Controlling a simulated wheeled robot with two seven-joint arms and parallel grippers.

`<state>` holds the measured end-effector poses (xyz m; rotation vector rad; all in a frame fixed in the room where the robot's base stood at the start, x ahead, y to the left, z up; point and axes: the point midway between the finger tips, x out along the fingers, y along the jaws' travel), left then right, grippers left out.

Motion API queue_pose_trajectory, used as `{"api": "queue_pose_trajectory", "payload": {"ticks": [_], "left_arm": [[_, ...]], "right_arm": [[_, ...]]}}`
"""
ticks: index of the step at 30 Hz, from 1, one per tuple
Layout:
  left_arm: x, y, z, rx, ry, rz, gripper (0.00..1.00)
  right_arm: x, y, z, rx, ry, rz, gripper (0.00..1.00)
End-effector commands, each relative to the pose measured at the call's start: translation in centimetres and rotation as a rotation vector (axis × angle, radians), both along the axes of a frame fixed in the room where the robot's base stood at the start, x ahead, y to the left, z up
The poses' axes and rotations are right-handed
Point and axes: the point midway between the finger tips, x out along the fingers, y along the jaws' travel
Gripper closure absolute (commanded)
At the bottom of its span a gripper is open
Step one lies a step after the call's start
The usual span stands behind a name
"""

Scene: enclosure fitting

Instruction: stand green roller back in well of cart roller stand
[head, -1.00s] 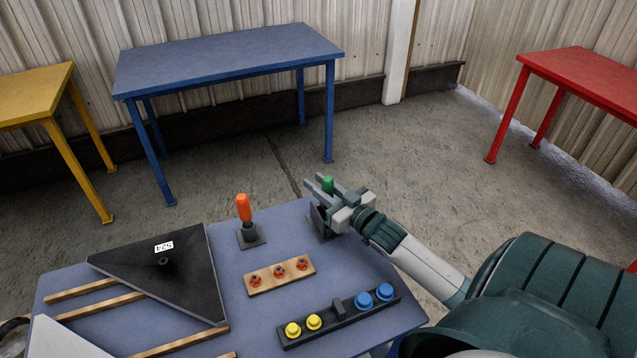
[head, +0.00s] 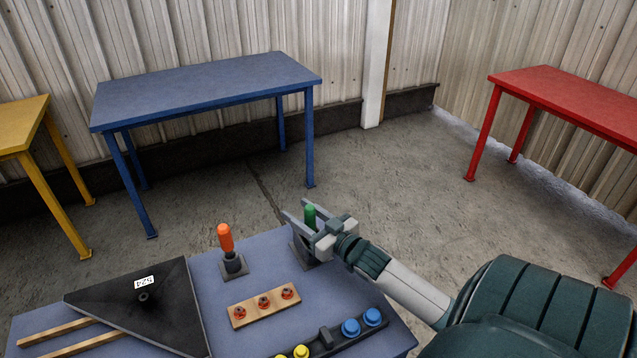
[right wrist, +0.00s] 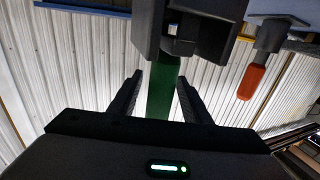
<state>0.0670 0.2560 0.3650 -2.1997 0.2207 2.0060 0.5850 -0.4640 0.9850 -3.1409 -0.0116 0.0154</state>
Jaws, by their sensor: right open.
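The green roller (head: 310,214) stands upright at the far right corner of the near table. It also shows in the right wrist view (right wrist: 162,92), where one end meets the dark roller stand (right wrist: 205,35). The stand (head: 301,254) shows only partly in the head view, behind my gripper. My right gripper (head: 296,207) is open, with its fingers on either side of the roller. In the right wrist view (right wrist: 159,80) a gap shows between the roller and each finger. How deep the roller sits in the well is hidden. My left gripper is not in view.
An orange-handled tool (head: 225,238) stands in a dark holder left of the stand. A wooden strip (head: 264,307) with red parts, a dark bar with blue knobs (head: 351,328) and yellow knobs, and a black triangular panel (head: 140,300) lie nearer. Floor lies beyond the table.

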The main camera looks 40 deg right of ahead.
Motion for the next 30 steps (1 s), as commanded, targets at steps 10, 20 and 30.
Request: {"api": "queue_pose_trajectory", "payload": {"ticks": [10, 20, 30], "left_arm": [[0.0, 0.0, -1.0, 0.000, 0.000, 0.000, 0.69], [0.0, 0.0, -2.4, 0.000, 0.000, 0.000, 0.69], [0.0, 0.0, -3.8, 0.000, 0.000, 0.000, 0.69]], "right_arm": [[-2.8, 0.0, -0.2, 0.000, 0.001, 0.001, 0.56], [-7.9, 0.0, -0.2, 0.000, 0.001, 0.000, 0.56], [-13.2, -0.1, -0.2, 0.000, 0.001, -0.001, 0.56]]}}
